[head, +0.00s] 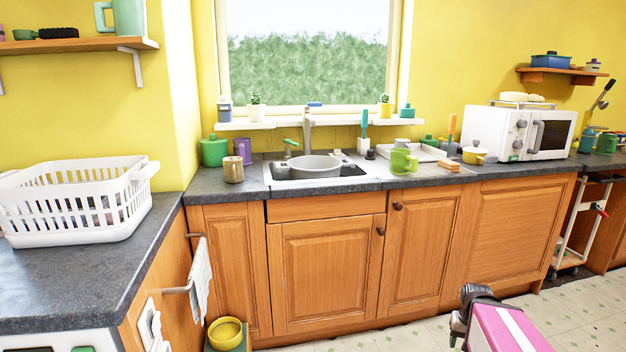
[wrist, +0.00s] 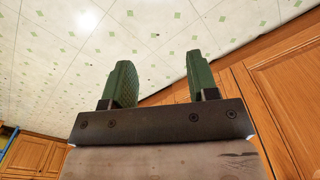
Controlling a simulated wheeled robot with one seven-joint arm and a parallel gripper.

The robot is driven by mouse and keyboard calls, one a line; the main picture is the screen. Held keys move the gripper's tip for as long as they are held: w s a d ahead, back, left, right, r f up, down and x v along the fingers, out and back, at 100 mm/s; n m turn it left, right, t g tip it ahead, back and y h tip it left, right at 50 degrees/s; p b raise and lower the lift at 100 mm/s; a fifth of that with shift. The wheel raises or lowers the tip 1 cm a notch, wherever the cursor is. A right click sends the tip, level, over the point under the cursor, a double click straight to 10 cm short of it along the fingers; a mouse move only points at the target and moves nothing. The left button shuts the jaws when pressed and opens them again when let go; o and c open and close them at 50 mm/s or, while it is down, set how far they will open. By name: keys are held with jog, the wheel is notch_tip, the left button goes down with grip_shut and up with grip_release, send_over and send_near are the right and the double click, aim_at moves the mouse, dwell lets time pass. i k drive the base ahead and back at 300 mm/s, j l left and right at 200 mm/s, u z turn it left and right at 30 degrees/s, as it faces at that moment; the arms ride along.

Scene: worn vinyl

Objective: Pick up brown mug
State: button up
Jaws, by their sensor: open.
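A brown mug (head: 233,169) stands upright on the dark counter, left of the sink, in the head view. A purple cup and a green pot stand close behind it. My gripper (wrist: 158,85) shows in the wrist view with its two green fingers apart and nothing between them. The wrist view shows only floor and wooden cabinet fronts beyond the fingers, with no mug. In the head view part of my pink arm shows at the bottom right, low in front of the cabinets and far from the mug.
The sink (head: 275,182) lies right of the mug. A purple cup (head: 243,151) and green pot (head: 214,151) stand behind. A white basket (head: 75,222) occupies the left counter. A green mug (head: 402,161) stands right of the sink. The vinyl floor (head: 420,335) is clear near the cabinets.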

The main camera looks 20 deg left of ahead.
aim_at(233, 166)
jog(key=u, duration=1.75)
